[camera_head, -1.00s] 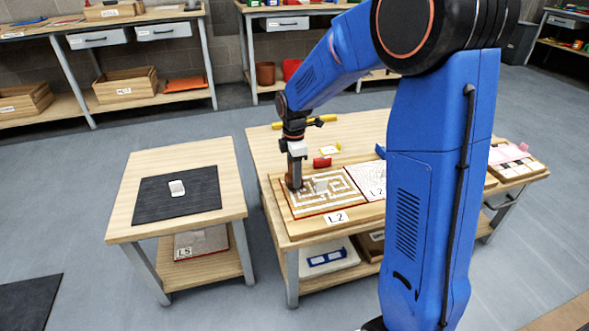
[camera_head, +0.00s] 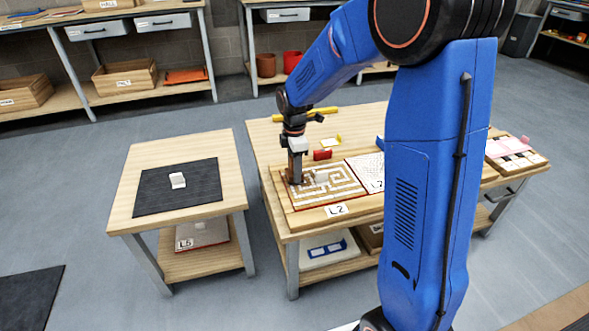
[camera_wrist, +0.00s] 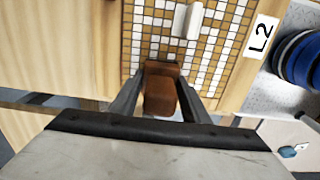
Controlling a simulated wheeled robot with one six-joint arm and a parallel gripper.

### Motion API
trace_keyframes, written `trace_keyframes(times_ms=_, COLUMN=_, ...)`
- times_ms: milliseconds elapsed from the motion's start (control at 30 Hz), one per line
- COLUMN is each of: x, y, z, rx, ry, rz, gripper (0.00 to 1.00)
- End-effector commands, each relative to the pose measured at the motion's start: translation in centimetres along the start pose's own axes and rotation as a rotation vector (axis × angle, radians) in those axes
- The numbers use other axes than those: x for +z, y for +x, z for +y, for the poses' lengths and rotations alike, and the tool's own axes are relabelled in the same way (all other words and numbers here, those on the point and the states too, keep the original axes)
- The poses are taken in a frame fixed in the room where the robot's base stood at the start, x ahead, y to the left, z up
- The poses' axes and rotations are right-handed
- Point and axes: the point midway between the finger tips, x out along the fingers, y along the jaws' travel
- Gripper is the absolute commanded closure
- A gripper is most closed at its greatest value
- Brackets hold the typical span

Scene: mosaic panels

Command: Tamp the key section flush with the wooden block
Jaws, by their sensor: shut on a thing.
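My gripper (camera_head: 295,182) points down over the left end of the tan and white key-pattern mosaic panel (camera_head: 345,196) on the larger wooden table. In the wrist view the gripper (camera_wrist: 161,98) is shut on a brown wooden block (camera_wrist: 160,95). The block's end is over the panel's tile edge (camera_wrist: 150,45); I cannot tell whether it touches the tiles. A small white piece (camera_head: 320,177) sits on the panel beside the gripper, and it also shows in the wrist view (camera_wrist: 187,20). The tiles under the block are hidden.

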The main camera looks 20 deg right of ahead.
Motion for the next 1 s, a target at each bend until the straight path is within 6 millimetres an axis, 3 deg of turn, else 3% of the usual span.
trace_keyframes(times_ms=1000, x=0.0, y=0.93, z=-0.01, rx=-0.001, ry=0.0, rz=0.0, gripper=0.8)
